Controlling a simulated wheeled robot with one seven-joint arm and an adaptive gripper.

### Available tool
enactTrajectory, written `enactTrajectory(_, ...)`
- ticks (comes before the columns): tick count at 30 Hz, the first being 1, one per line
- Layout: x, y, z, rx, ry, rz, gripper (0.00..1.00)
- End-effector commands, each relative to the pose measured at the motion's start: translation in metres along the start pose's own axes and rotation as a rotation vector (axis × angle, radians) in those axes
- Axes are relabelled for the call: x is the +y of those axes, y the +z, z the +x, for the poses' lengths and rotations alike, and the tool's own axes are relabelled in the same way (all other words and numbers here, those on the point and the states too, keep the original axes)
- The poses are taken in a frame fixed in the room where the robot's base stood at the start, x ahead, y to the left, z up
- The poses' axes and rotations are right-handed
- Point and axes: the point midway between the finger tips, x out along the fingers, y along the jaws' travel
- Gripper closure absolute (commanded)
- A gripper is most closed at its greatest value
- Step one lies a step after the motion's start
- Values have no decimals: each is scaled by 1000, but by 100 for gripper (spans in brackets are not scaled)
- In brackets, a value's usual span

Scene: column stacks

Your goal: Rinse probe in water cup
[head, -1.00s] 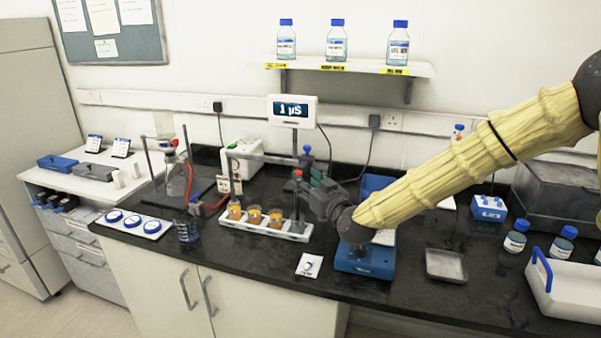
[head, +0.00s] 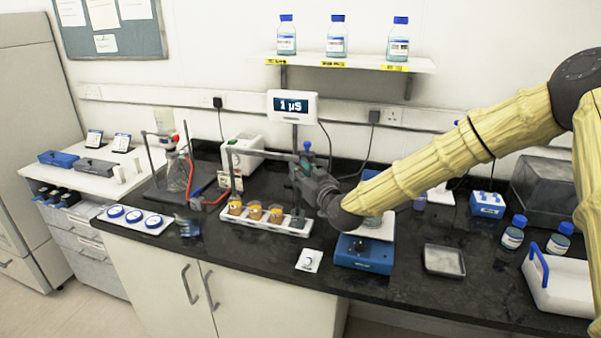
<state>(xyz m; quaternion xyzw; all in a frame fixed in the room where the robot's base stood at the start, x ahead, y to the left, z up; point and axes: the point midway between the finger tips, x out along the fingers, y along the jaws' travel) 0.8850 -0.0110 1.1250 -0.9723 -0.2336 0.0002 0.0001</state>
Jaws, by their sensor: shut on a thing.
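My gripper (head: 300,179) is above the right end of a white rack (head: 238,224), in front of the meter stand. It is shut on the probe, which the gripper and wrist mostly hide. A dark, narrow shape (head: 298,218) stands below the fingers at the rack's right end. I cannot tell whether it is the probe's lower end, a cup, or both. Three cups with orange contents, the nearest to it being this one (head: 276,214), stand in the same rack. A clear bluish beaker (head: 188,227) stands left of the rack. The meter display (head: 294,106) reads 1 µS.
A blue stirrer base (head: 364,254) stands under my wrist, with a small white card (head: 309,260) to its left. A metal tray (head: 444,260), bottles and a white caddy (head: 560,285) are on the right. Glassware on a stand (head: 178,175) is at the left.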

Motion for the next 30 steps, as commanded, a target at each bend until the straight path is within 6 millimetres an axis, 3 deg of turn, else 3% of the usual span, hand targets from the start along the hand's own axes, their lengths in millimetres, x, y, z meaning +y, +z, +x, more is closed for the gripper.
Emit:
enactTrajectory(7,0,-8,0,2,0,-2,100)
enactTrajectory(19,1,-57,0,2,1,-2,100)
enactTrajectory(30,1,-65,0,4,3,0,100)
